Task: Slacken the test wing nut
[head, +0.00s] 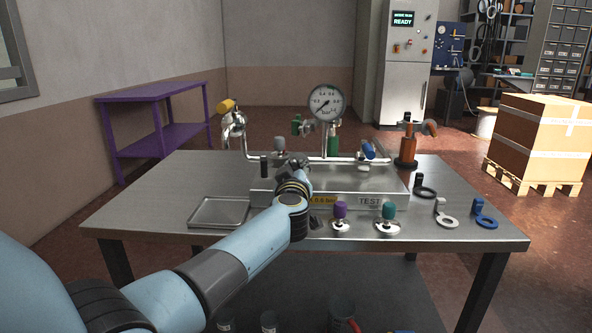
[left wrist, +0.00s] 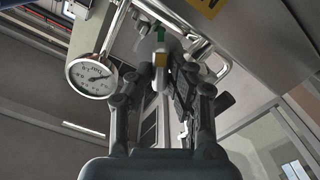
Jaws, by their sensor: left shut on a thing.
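My left gripper (head: 293,163) reaches over the front of the metal test rig on the bench. A grey knob (head: 279,144) shows just behind the gripper. The pressure gauge (head: 326,102) stands above the rig and also shows in the left wrist view (left wrist: 91,75). My right gripper is not in view.
A shallow tray (head: 219,229) lies left on the bench. Purple-topped (head: 340,212) and teal-topped (head: 388,214) metal pieces stand at the front. Black, grey (head: 446,216) and blue (head: 484,214) ring-ended tools lie right. An orange fitting (head: 407,145) stands at the back right.

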